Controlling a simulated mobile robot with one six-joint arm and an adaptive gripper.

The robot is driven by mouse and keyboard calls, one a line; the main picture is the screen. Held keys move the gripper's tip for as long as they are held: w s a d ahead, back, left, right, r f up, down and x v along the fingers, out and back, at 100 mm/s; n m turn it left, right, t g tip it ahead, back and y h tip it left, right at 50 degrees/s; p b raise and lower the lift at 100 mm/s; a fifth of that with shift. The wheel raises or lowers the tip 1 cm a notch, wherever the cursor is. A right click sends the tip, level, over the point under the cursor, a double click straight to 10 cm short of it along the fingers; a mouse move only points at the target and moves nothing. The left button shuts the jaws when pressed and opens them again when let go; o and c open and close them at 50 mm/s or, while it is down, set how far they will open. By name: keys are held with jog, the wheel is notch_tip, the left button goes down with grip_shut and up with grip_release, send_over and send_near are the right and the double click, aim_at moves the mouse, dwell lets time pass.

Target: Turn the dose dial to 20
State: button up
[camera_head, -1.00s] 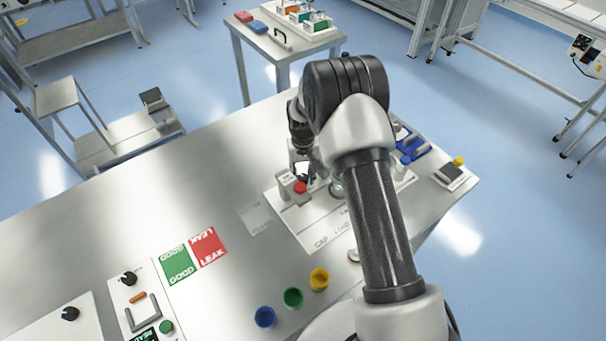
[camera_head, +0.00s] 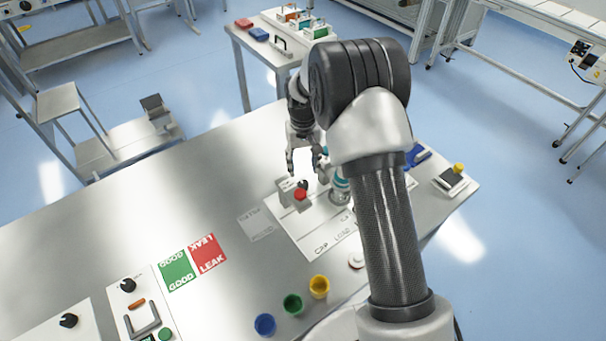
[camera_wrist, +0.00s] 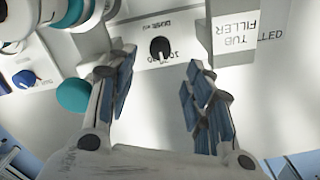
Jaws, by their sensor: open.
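The dose dial (camera_wrist: 159,48) is a black knob with a pale pointer line, set in the white filler panel under dose lettering. A scale with small numerals runs beside it; the exact setting is too small to read. The dial also shows in the head view (camera_head: 303,184), behind a red button. My gripper (camera_wrist: 160,70) is open and empty, and in the wrist view the dial appears between its fingertips. In the head view my gripper (camera_head: 302,163) hangs over the panel, apart from the dial.
The tub filler block (camera_wrist: 235,38) stands right of the dial in the wrist view. The red button (camera_head: 300,195) is close by. A teal part (camera_wrist: 74,95) and a blue knob (camera_wrist: 25,79) are left.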

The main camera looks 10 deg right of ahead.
jog(key=shift+r, duration=1.8)
jog(key=s+r+t, duration=0.1)
jog(key=s+r, duration=0.6)
jog(key=r, duration=0.2)
jog(key=s+r+t, duration=0.1)
jog(key=s+r, duration=0.5)
jog(key=r, duration=0.4)
jog(key=s+r+t, duration=0.2)
jog(key=s, duration=1.9)
jog(key=shift+s+r+t, duration=0.15)
jog(key=shift+s+t, duration=0.15)
jog(key=shift+s, duration=0.1)
